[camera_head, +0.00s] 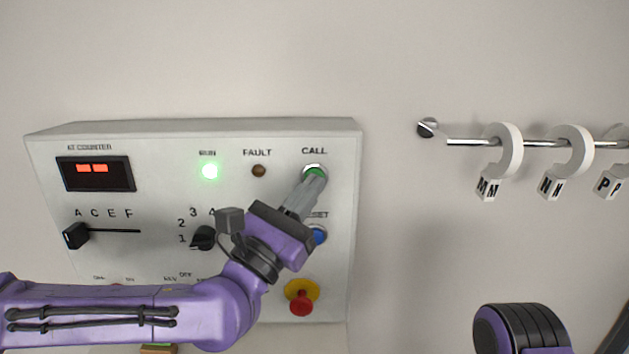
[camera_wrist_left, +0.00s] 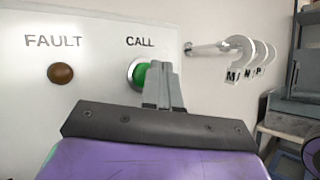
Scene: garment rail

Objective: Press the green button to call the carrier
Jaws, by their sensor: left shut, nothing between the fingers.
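The green button (camera_head: 315,170) sits under the CALL label on a white control panel (camera_head: 130,210). It also shows in the left wrist view (camera_wrist_left: 141,75), partly hidden behind my fingers. My left gripper (camera_head: 312,180) is shut and empty. Its fingertips (camera_wrist_left: 160,66) are in front of the green button, overlapping its lower right part; I cannot tell whether they touch it. My right gripper is not in view.
The blue button (camera_head: 320,236) under RESET is partly hidden by my left gripper. A red knob (camera_head: 301,303) on a yellow base is below. The green RUN lamp (camera_head: 210,171) is lit; the FAULT lamp (camera_head: 258,171) is dark. A rail (camera_head: 540,143) with lettered rings is right.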

